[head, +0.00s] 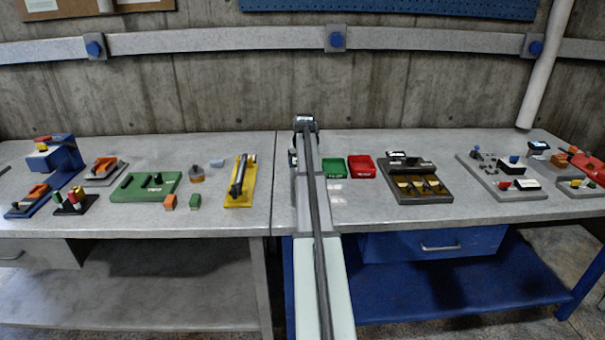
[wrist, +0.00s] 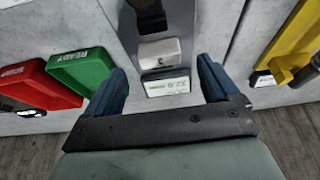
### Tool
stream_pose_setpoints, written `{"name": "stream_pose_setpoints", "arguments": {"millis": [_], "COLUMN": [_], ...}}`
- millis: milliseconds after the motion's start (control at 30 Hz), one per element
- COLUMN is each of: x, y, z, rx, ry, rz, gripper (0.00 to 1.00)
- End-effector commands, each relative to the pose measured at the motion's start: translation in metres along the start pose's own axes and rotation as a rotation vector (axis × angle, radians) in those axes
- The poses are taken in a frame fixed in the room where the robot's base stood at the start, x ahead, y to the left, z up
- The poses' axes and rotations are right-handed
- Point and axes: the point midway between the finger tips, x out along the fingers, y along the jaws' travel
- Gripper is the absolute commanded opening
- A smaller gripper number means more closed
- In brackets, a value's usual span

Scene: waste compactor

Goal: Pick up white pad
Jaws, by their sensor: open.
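A small white block (wrist: 160,52) with a dark mark on its front, which looks like the white pad, sits on a grey surface in the wrist view. A white label plate (wrist: 166,86) with small print lies just nearer than it. My gripper (wrist: 161,70) is open, with one blue finger on each side of the block and plate. Both fingers appear apart from the block, and nothing is held. The height of the fingers above the block is hard to tell. I cannot make out the block in the head view, where my arm covers the middle.
A green bin (wrist: 80,68) marked READY and a red bin (wrist: 40,85) stand left in the wrist view. A yellow fixture (wrist: 293,45) is at right. A black part (wrist: 150,17) stands behind the block. The head view shows a dark tray (head: 418,196) and a green board (head: 146,187).

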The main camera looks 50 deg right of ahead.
Motion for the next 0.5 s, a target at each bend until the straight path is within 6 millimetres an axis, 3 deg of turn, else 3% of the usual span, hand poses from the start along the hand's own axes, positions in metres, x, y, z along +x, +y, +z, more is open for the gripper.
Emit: {"name": "stream_pose_setpoints", "arguments": {"millis": [200, 500], "x": [0.03, 0.036], "y": [-0.001, -0.001], "z": [-0.002, -0.001], "rx": [0.0, 0.001], "ry": [0.0, 0.001], "rz": [0.001, 0.001], "gripper": [0.88, 0.88]}}
